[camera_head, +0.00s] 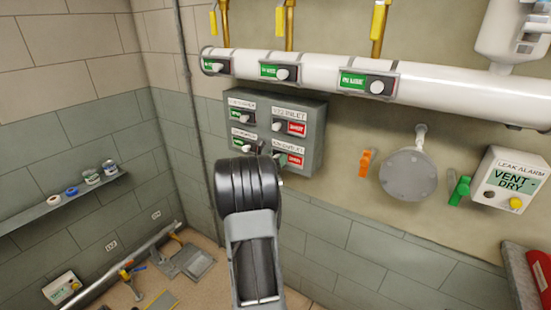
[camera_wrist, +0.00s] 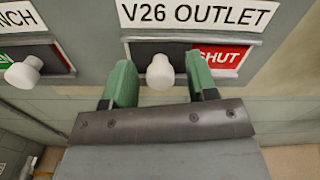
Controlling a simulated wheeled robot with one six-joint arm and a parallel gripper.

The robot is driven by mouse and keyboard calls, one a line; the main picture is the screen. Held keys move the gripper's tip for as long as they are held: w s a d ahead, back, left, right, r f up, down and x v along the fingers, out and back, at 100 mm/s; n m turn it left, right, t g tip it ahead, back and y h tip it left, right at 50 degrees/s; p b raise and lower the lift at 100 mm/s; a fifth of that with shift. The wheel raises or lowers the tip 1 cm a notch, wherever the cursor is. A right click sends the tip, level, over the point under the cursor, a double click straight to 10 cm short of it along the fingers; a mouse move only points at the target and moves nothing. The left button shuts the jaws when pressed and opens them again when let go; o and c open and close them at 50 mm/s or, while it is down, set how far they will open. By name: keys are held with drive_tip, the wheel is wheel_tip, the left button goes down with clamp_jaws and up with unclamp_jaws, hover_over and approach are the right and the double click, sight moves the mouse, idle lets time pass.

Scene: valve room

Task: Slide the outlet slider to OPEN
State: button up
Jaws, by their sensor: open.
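The outlet slider, labelled V26 OUTLET, has a white round knob (camera_wrist: 159,72) in a dark slot, with a red SHUT field (camera_wrist: 218,60) showing to its right. It is the lower right slider on the grey panel (camera_head: 316,140) in the head view, partly covered there by my arm. My gripper (camera_wrist: 161,80) is open, with one green finger on each side of the knob. A gap shows on both sides, and whether either finger touches it cannot be told. In the head view the fingertips are mostly hidden behind my wrist.
Another slider knob (camera_wrist: 23,72) sits left of the gripper. An upper right slider (camera_head: 296,128) also shows red SHUT. A white pipe (camera_head: 430,93) runs above the panel. An orange handle (camera_head: 365,163) and a round grey plate (camera_head: 408,175) are to the right.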

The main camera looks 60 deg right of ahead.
drive_tip(key=shift+d, duration=0.1)
clamp_jaws()
idle(0.6)
